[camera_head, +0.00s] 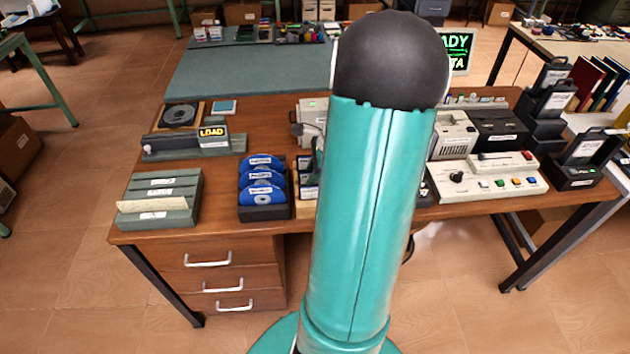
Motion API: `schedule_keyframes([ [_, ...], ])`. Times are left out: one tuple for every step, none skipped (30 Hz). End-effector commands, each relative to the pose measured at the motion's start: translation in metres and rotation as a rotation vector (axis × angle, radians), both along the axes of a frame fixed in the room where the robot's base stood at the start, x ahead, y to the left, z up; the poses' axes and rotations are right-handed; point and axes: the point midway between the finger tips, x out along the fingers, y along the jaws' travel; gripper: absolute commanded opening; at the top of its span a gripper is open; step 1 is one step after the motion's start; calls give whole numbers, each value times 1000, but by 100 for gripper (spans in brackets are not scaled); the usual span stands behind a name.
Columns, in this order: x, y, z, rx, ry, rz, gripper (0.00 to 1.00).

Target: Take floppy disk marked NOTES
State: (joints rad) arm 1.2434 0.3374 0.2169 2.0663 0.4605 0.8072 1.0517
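No disk label reading NOTES can be made out. A wooden holder (304,208) at the middle of the desk bears dark squarish items with pale labels (306,178), possibly floppy disks. My teal arm hides part of it. To its left, a dark rack (265,213) holds blue discs (262,180) upright in a row, with labels too small to read. My arm rises through the middle of the picture. My gripper is not visible.
Drawers (225,268) are at front left. Open tiled floor (70,270) lies left.

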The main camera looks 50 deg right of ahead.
Motion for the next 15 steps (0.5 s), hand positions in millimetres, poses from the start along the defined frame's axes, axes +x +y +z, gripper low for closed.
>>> schedule_keyframes([
  [0, 0, 0, 0, 0, -1, 29],
  [0, 0, 0, 0, 0, -1, 29],
  [0, 0, 0, 0, 0, -1, 29],
  [0, 0, 0, 0, 0, -1, 29],
  [0, 0, 0, 0, 0, -1, 29],
  [0, 0, 0, 0, 0, -1, 21],
  [0, 0, 0, 0, 0, -1, 15],
  [0, -1, 0, 0, 0, -1, 9],
  [0, -1, 0, 0, 0, -1, 2],
  [0, -1, 0, 0, 0, -1, 0],
  [0, -1, 0, 0, 0, -1, 0],
  [0, -1, 0, 0, 0, -1, 0],
  [0, -1, 0, 0, 0, -1, 0],
  [0, -1, 0, 0, 0, -1, 0],
  [0, -1, 0, 0, 0, -1, 0],
])
